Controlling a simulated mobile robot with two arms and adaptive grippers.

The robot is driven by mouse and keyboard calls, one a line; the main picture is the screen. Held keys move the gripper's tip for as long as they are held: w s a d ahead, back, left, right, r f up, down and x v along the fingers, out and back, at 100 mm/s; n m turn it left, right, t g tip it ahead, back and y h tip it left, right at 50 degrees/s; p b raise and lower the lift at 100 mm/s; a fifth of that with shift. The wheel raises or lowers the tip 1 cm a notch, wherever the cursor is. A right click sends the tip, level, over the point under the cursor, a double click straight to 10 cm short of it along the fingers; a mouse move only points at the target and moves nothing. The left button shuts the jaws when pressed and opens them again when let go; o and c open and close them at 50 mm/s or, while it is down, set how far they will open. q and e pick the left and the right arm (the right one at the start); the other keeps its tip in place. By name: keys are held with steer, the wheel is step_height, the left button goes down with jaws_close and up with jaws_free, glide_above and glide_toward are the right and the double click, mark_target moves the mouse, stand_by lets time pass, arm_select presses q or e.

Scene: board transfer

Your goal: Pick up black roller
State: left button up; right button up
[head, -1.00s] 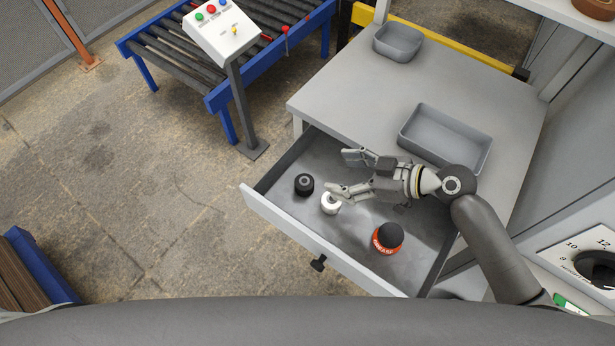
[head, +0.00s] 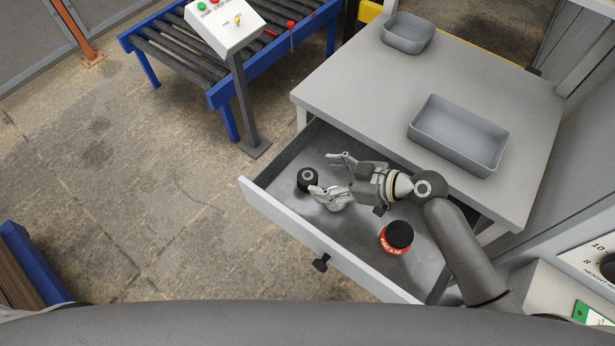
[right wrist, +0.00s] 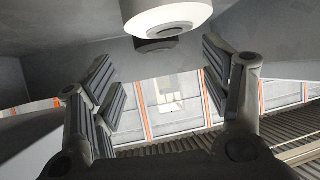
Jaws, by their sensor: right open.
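The black roller (head: 307,180) stands in the open drawer, near its front left corner. My right gripper (head: 326,174) is open inside the drawer, its fingers pointing left toward the black roller, with nothing between them. The lower finger's tip is close beside the roller in the picture; I cannot tell whether they touch. A white roller lies mostly hidden behind that lower finger in the head view. In the right wrist view the white roller (right wrist: 165,14) fills the top middle, with the dark black roller (right wrist: 156,45) partly showing beyond it, between the open fingers. My left gripper is not in view.
A red grease can with a black lid (head: 395,237) stands in the drawer (head: 288,229), right of the rollers. Two grey trays, a larger one (head: 459,137) and a smaller one (head: 408,34), sit on the table above. A roller conveyor (head: 180,52) stands at back left.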

mark_target(311, 177)
steer(key=shift+f+p+x, duration=0.15)
steer(key=shift+p+x, duration=0.15)
steer(key=shift+x, duration=1.4)
steer(key=shift+f+p+x, duration=0.15)
steer(key=shift+p+x, duration=0.15)
steer(key=shift+x, duration=1.4)
steer(key=shift+d, duration=0.2)
steer(key=c, duration=1.2)
